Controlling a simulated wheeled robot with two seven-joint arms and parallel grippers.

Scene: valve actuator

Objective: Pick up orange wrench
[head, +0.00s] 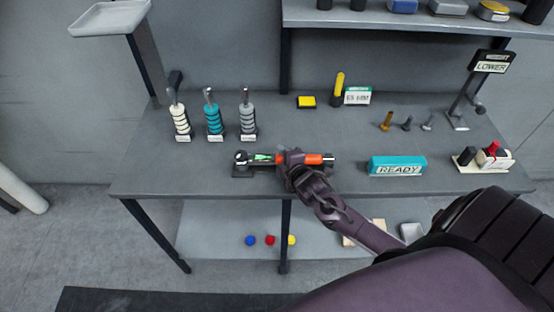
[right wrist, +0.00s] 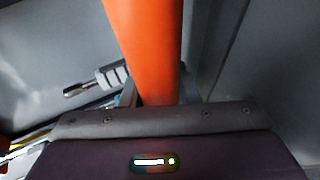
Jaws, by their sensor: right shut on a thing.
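The orange wrench (head: 312,159) is at the front middle of the grey workbench, lying roughly level from left to right. It has an orange handle, and its left end is at a small dark holder (head: 242,172). I cannot tell whether it touches the holder. My right gripper (head: 290,164) reaches in from the lower right and is shut on the orange handle. In the right wrist view the handle (right wrist: 145,50) rises large from between the jaws, whose tips are mostly hidden. My left gripper is not in view.
Several ringed tools, white (head: 180,119), teal (head: 214,117) and grey (head: 247,118), stand at the left. A teal READY block (head: 397,166) lies to the right. A LOWER sign (head: 491,62) and a red-knobbed device (head: 493,156) are farther right. Free bench lies behind the wrench.

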